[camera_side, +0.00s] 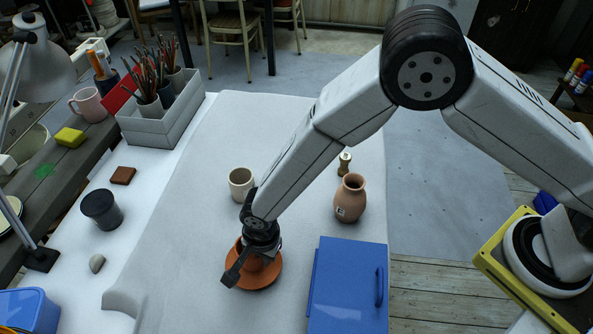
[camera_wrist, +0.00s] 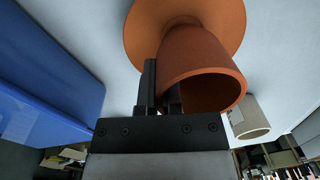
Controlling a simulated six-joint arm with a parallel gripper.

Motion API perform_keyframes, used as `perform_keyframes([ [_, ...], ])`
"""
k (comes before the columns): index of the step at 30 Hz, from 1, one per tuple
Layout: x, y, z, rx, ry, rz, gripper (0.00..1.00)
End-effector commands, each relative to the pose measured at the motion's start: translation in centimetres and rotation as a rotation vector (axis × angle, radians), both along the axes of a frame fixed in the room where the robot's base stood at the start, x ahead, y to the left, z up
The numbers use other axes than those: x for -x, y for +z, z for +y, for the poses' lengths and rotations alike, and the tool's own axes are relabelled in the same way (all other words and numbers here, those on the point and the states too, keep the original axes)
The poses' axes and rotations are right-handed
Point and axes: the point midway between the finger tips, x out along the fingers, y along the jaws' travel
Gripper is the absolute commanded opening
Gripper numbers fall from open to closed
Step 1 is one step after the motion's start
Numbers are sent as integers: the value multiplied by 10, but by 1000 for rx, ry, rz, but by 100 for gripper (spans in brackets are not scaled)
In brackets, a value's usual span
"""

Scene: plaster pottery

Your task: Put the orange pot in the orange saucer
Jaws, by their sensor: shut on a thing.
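The orange saucer (camera_side: 265,279) lies on the white cloth in the side view, below my gripper. It also shows at the top of the wrist view (camera_wrist: 160,12). The orange pot (camera_wrist: 200,72) is in the wrist view, with its open rim toward the camera and its far end at the saucer. My gripper (camera_wrist: 162,88) is shut on the pot's wall, with the fingers at its left side. In the side view my gripper (camera_side: 248,265) is over the saucer and mostly hides the pot. I cannot tell whether the pot's base touches the saucer.
A blue box (camera_side: 347,290) lies just right of the saucer. A cream cup (camera_side: 241,184) stands behind my gripper, and a terracotta vase (camera_side: 350,198) is to the right. A dark cup (camera_side: 101,209) stands at left. The cloth left of the saucer is clear.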

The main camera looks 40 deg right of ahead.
Motion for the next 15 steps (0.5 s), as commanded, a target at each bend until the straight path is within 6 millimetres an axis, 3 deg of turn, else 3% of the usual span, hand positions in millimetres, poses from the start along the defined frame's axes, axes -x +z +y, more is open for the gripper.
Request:
perform_keyframes([
  [5,0,-13,0,-2,0,-1,0],
  [15,0,-15,1,-2,0,-2,0],
])
